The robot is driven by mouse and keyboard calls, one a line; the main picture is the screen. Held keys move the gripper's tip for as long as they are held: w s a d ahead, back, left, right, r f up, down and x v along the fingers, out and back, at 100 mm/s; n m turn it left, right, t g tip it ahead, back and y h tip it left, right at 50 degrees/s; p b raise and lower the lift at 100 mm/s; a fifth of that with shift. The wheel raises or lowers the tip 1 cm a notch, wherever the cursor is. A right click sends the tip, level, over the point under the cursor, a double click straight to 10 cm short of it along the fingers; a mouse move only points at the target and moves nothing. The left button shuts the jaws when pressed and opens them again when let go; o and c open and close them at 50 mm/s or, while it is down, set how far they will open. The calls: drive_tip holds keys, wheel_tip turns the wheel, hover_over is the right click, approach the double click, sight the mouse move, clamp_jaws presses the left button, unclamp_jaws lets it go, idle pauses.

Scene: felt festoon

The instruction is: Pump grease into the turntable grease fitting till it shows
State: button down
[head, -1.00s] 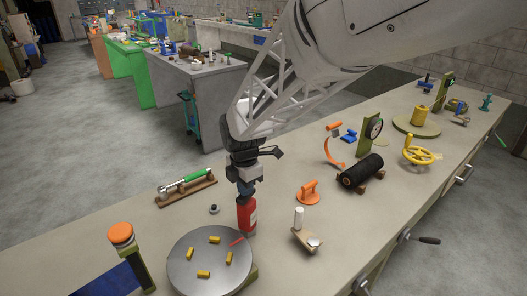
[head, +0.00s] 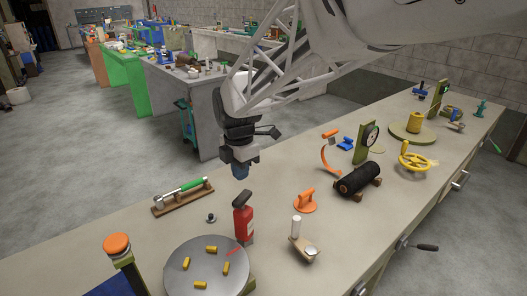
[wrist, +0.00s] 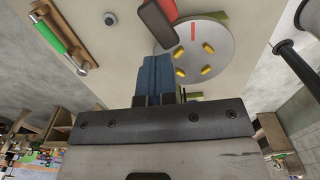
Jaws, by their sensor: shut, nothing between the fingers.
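The grey turntable disc (head: 190,286) lies at the front of the bench, with several yellow blocks and a red mark on top. It also shows in the wrist view (wrist: 218,62). A red bottle-like tool (head: 244,224) with a dark top stands upright at the disc's far edge; I cannot tell whether it touches the disc. It shows partly in the wrist view (wrist: 166,8). My gripper (head: 240,174) is shut and empty above the red tool, apart from it. Its blue fingers (wrist: 155,76) are together. I cannot make out a grease fitting.
A green-handled tool (head: 182,191) lies on a wooden rack at left. A small dark knob (head: 211,218) sits nearby. An orange-capped post (head: 117,246) stands front left. An orange handle (head: 305,200) and a white-handled piece (head: 297,230) stand to the right. Bench between rack and gripper is clear.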

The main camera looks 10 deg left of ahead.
drive_tip(key=shift+r, duration=2.7)
drive_tip(key=s+d+r+m+t, duration=0.1)
drive_tip(key=s+d+m, duration=0.45)
drive_tip(key=d, duration=0.35)
drive_tip(key=s+d+m, duration=0.4)
drive_tip(key=d+m, duration=0.3)
drive_tip(key=d, duration=0.2)
drive_tip(key=s+d+f+m, duration=0.2)
drive_tip(key=s+d+m, duration=0.4)
drive_tip(key=s+m, duration=0.1)
drive_tip(key=s+d+f+m+t, duration=0.1)
drive_tip(key=s+d+f+m, duration=0.1)
drive_tip(key=s+d+m, duration=0.5)
drive_tip(key=shift+s+f+m+t, duration=0.3)
drive_tip(key=shift+s+m, duration=0.05)
drive_tip(key=shift+s, duration=0.05)
drive_tip(key=shift+w+a, duration=0.1)
